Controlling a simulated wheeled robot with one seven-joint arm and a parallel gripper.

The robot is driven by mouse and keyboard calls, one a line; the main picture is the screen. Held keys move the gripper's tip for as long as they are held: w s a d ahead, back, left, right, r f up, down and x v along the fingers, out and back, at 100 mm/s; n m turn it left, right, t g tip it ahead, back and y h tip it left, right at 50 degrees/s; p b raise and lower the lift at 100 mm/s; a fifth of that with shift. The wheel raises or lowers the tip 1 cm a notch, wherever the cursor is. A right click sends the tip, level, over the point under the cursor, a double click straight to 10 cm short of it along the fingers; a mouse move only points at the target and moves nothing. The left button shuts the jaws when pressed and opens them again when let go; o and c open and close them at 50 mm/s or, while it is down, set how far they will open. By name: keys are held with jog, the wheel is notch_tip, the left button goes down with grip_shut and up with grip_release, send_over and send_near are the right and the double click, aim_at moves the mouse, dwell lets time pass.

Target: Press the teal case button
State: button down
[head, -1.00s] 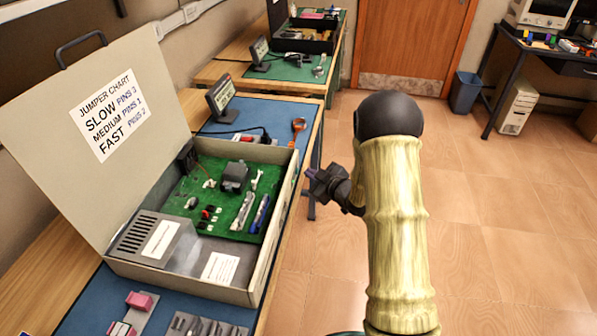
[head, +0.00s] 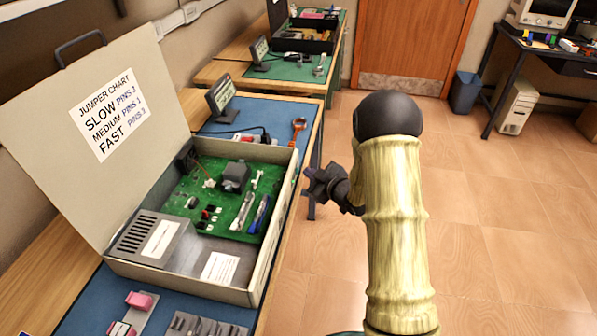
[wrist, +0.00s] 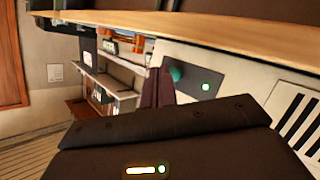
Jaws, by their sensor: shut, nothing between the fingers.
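My gripper's dark purplish fingers (wrist: 157,88) are shut and empty. Their tips are just left of the button in that picture; I cannot tell whether they touch it. In the head view my gripper (head: 310,207) is beyond the bench's right edge, to the right of the open case (head: 262,262). The button does not show in the head view.
The open case's lid carries a jumper chart (head: 107,115); a green circuit board (head: 225,222) lies inside. A small display (head: 221,98) stands behind it on the blue mat. In the wrist view a wooden edge (wrist: 200,28) runs above the button.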

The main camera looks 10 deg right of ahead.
jog(key=shift+a, duration=0.25)
jog(key=shift+w+a, duration=0.2)
jog(key=shift+a, duration=0.25)
dwell(0.7)
jog(key=shift+d, duration=0.1)
jog(key=shift+s+d, duration=0.25)
jog(key=shift+d, duration=0.5)
jog(key=shift+s+d+b, duration=0.1)
jog(key=shift+s+d, duration=0.15)
jog(key=shift+d, duration=0.55)
jog(key=shift+s+d+b, duration=0.1)
jog(key=shift+s+d, duration=0.2)
jog(key=shift+d, duration=0.5)
jog(key=shift+s+d+b, duration=0.1)
jog(key=shift+s+d, duration=0.15)
jog(key=shift+d, duration=0.55)
